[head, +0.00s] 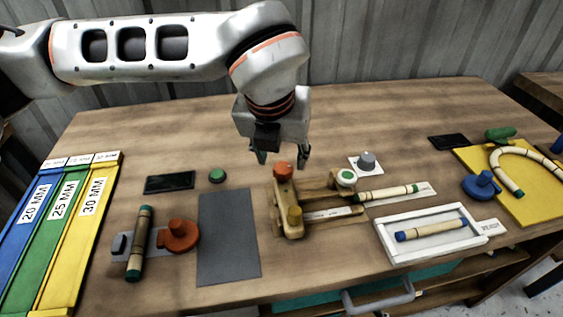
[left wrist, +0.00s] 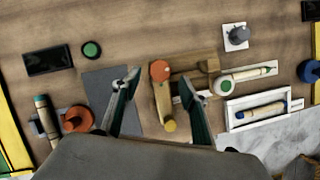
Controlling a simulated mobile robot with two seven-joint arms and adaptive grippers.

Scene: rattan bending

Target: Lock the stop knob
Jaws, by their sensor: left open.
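No label marks which one is the stop knob. My left gripper (head: 283,157) points down just above the red-orange knob, open and empty. My right gripper is not in view.
A grey knob on a white plate (head: 366,162) stands behind the jig. A white tray (head: 388,243) with a rattan piece lies to its right, a grey mat (head: 228,237) to its left. An orange clamp (head: 179,236) sits farther left. The table behind the jig is mostly clear.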

